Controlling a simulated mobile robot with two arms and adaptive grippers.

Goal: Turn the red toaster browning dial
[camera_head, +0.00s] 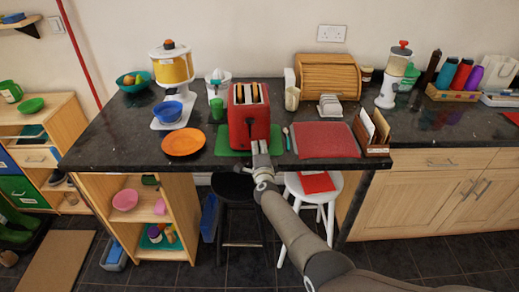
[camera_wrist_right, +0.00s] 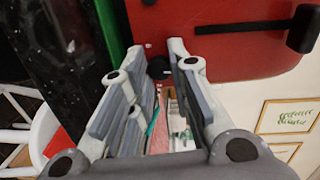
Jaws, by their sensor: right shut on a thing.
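The red toaster (camera_head: 247,119) stands on the counter with bread slices in its top slots. My right gripper (camera_head: 260,150) reaches its front face from below. In the right wrist view the toaster's red face (camera_wrist_right: 225,42) fills the upper right, with a black lever (camera_wrist_right: 303,28) on it. The small black browning dial (camera_wrist_right: 158,68) sits between the fingertips of my right gripper (camera_wrist_right: 157,56), which is shut on it. The dial's pointer position cannot be made out. In the head view the gripper hides the dial. My left gripper is not in view.
A green mat (camera_head: 229,150) lies under the toaster. An orange plate (camera_head: 183,142) lies to its left, a red mat (camera_head: 325,140) and a wooden letter holder (camera_head: 372,140) to its right. Two stools, one black (camera_head: 235,188) and one white (camera_head: 318,192), stand below the counter edge.

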